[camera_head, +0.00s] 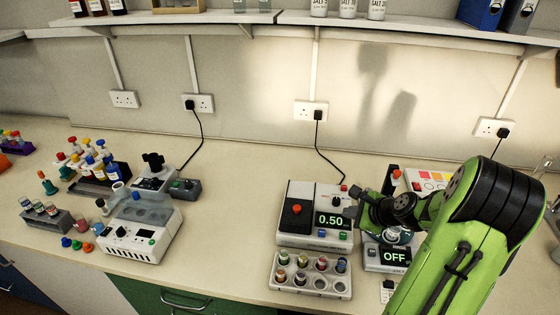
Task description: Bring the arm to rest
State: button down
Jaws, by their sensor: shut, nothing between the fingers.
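My arm (440,265) is green with black joints and reaches in from the lower right. It bends over the right part of the bench. My gripper (362,203) is the small dark end of the arm, beside the device showing 0.50 (297,228) and above the bench. It is shut with nothing held. Its fingertips are small and dark, so fine detail is hard to tell. The arm partly covers the device showing OFF (386,258) and the bench behind it.
A rack of several small vials (311,285) stands in front of the 0.50 device. A white instrument (140,238), a vial rack (45,222) and colored-topped bottles (90,160) stand at left. The bench middle (232,205) is clear. A shelf (225,18) runs along the wall above.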

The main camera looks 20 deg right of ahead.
jog(key=s+a+r+n+g+h, duration=0.1)
jog(key=s+a+r+n+g, duration=0.1)
jog(key=a+r+n, duration=0.55)
jog(key=s+a+r+n+g, duration=0.2)
jog(key=s+a+r+n, duration=0.15)
jog(key=a+n, duration=0.65)
jog(key=s+a+r+n, duration=0.4)
jog(key=s+a+n, duration=0.4)
jog(key=s, duration=0.5)
jog(key=shift+s+a, duration=0.3)
dwell(1.1)
